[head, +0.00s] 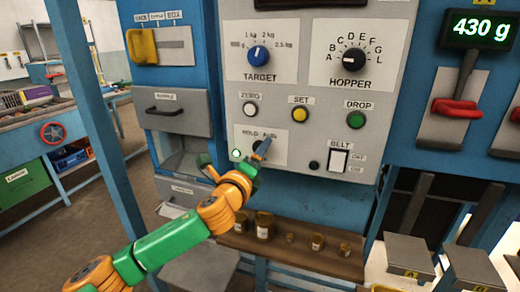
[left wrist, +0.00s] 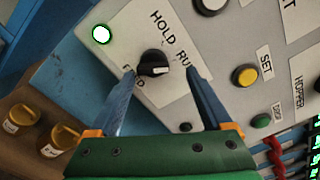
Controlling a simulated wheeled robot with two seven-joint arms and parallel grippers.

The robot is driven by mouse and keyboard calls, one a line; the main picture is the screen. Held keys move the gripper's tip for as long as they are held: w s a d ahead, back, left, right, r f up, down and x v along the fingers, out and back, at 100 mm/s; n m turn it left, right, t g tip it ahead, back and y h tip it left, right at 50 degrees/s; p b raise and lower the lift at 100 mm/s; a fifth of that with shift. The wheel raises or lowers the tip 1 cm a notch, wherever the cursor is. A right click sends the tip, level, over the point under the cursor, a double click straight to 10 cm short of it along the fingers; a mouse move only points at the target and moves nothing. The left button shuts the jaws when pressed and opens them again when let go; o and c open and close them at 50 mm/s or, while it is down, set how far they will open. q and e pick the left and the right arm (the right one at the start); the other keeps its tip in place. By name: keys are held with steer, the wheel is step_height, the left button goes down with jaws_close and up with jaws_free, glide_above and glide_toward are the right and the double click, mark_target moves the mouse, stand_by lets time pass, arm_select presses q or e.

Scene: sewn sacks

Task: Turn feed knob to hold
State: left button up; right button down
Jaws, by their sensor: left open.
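The feed knob (left wrist: 152,60) is a small black knob on a pale plate. The HOLD label (left wrist: 162,22) is above it in the left wrist view, and the partly covered RUN label (left wrist: 181,52) is to its right. The knob's white mark faces right, nearer the RUN side than HOLD. My left gripper (left wrist: 162,73) is open, its fingers on either side of the knob with gaps showing; contact is not visible. In the head view my left gripper (head: 235,154) is at the plate and mostly hides the knob. My right gripper is not in view.
A lit indicator (head: 236,154) is left of the knob. Above are the white ZERO button (head: 250,109), yellow SET button (head: 300,115) and green DROP button (head: 355,120). A BELT switch (head: 338,160) is to the right. Small jars (head: 265,225) stand on a brown shelf below.

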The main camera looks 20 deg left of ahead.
arm_select(q)
steer(key=shift+w+a+f, duration=0.25)
steer(key=shift+w+a, duration=0.15)
steer(key=shift+w, duration=0.35)
steer(key=shift+d, duration=0.1)
steer(key=c, duration=0.4)
jaws_close()
steer(key=shift+r, duration=0.1)
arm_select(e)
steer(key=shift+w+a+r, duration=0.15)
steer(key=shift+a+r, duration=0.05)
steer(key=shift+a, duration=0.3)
